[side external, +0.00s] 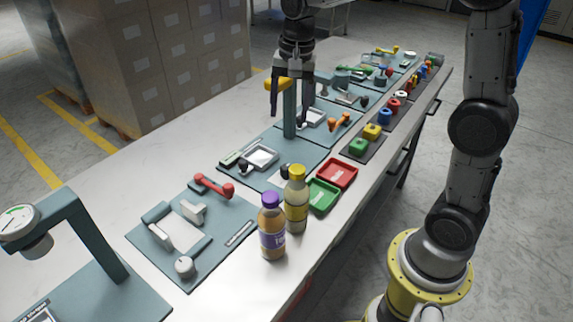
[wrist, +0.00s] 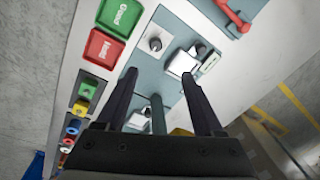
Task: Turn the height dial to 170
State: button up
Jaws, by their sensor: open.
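No dial in view is marked clearly enough for me to tell that it is the height dial, and no 170 mark is legible. A round grey knob (side external: 185,267) sits at the front of the near teal panel (side external: 205,250). Another round knob (wrist: 155,44) shows in the wrist view on the middle panel, ahead of my fingers. My gripper (side external: 289,117) is open and empty above the middle of the bench; its two fingers also show in the wrist view (wrist: 158,76). A teal post (wrist: 158,115) with a yellow top (side external: 278,84) stands close to the fingers; contact cannot be told.
Two bottles, purple-capped (side external: 272,235) and yellow-capped (side external: 296,205), stand at the bench's front. A red tray (side external: 338,173) and green tray (side external: 322,196) lie beside them. A gauge on a teal stand (side external: 85,240) rises at near left. The bench's back left strip is clear.

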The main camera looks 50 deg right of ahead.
jog(key=g, duration=0.1)
send_over(287, 166)
notch_tip(287, 166, down, 5)
notch_tip(287, 166, down, 13)
jog(key=shift+r, duration=0.1)
dwell(0.4)
grip_shut()
